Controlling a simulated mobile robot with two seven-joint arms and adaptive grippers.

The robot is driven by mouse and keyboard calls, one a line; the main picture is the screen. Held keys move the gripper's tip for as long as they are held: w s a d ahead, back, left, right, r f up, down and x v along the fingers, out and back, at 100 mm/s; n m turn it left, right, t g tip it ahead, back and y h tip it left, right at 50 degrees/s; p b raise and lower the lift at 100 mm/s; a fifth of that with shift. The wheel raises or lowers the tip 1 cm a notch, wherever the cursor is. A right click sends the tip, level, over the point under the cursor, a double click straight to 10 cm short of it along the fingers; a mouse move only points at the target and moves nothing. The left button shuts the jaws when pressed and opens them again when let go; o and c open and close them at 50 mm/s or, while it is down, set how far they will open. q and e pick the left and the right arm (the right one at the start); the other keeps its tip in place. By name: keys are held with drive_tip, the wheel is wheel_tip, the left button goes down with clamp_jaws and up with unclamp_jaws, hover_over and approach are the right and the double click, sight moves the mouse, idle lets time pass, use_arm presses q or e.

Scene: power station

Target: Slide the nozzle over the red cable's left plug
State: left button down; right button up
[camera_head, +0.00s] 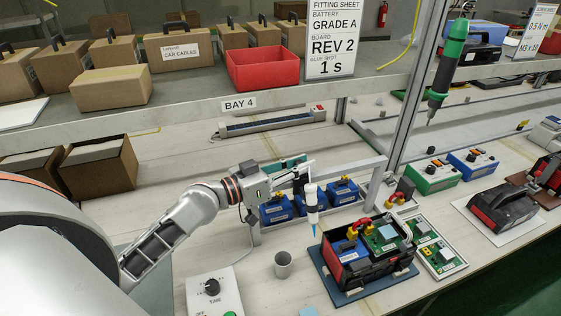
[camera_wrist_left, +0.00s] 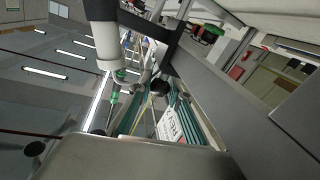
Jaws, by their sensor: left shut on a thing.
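My left gripper (camera_head: 305,178) is shut on a white syringe-like dispenser (camera_head: 311,198). The dispenser hangs upright with its blue nozzle (camera_head: 315,230) pointing down. A large white cylinder, apparently its barrel (camera_wrist_left: 102,30), fills the upper left of the left wrist view. The nozzle appears left of the open black-and-red battery case (camera_head: 368,262) in the head view, apart from it. A red cable (camera_head: 363,222) arches over the case, with a yellow left plug (camera_head: 352,233) at its left end. Its other end is hard to make out. My right gripper is not in view.
Blue blocks (camera_head: 278,210) stand behind the nozzle under a metal frame. A grey cup (camera_head: 283,264) and a timer box (camera_head: 213,291) stand in front. A green circuit board (camera_head: 438,256) lies right of the case. A green screwdriver (camera_head: 447,62) hangs above.

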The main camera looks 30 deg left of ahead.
use_arm(q)
drive_tip(key=shift+w+d+r, duration=0.1)
drive_tip(key=shift+w+d, duration=0.3)
drive_tip(key=shift+w, duration=0.15)
drive_tip(key=c, duration=1.8)
unclamp_jaws()
drive_tip(key=shift+c, duration=0.2)
drive_tip(key=shift+s+a, duration=0.3)
drive_tip(key=shift+s, duration=0.25)
drive_tip(key=v, duration=1.1)
